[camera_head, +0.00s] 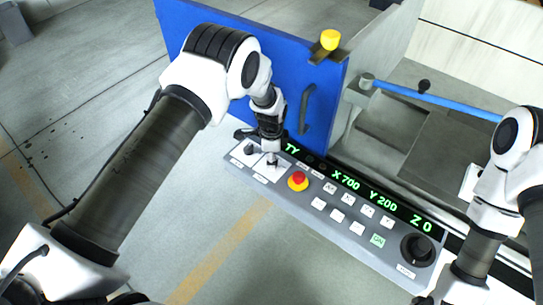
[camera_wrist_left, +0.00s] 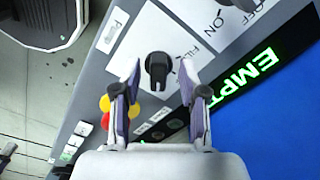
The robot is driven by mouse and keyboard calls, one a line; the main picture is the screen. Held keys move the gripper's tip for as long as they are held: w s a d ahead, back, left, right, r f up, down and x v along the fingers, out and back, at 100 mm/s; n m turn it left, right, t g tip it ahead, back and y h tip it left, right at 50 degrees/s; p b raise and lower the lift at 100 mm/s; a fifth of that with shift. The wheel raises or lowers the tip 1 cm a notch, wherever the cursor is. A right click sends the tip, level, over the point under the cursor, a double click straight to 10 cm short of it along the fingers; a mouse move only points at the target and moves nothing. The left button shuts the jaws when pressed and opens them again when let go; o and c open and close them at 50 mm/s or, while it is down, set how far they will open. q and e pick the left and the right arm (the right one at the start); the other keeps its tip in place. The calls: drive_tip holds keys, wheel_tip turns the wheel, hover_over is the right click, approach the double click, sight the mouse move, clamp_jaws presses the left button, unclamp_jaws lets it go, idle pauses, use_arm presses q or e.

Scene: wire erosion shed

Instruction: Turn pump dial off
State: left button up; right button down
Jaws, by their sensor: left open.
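Two dark dials on white plates sit at the left end of the grey control panel (camera_head: 330,222). The nearer dial (camera_wrist_left: 158,72) shows in the left wrist view, with a partly hidden label that seems to begin "FILL". The other dial (camera_wrist_left: 244,4) is cut by the top edge, beside ON and OFF lettering. In the head view they show as the left dial (camera_head: 249,149) and the right dial (camera_head: 272,159). My left gripper (camera_head: 270,148) is open above the right dial; its fingertips (camera_wrist_left: 160,70) appear on either side of it. Contact cannot be told.
A red emergency button (camera_head: 298,180) stands just right of the dials, then white buttons, a green button (camera_head: 378,240) and a large black knob (camera_head: 417,249). A green-lit display (camera_head: 375,195) runs along the back. A blue door (camera_head: 190,30) rises behind.

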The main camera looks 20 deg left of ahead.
use_arm(q)
drive_tip(key=shift+a+f, duration=0.1)
drive_tip(key=shift+d, duration=0.25)
drive_tip(key=shift+c, duration=1)
clamp_jaws()
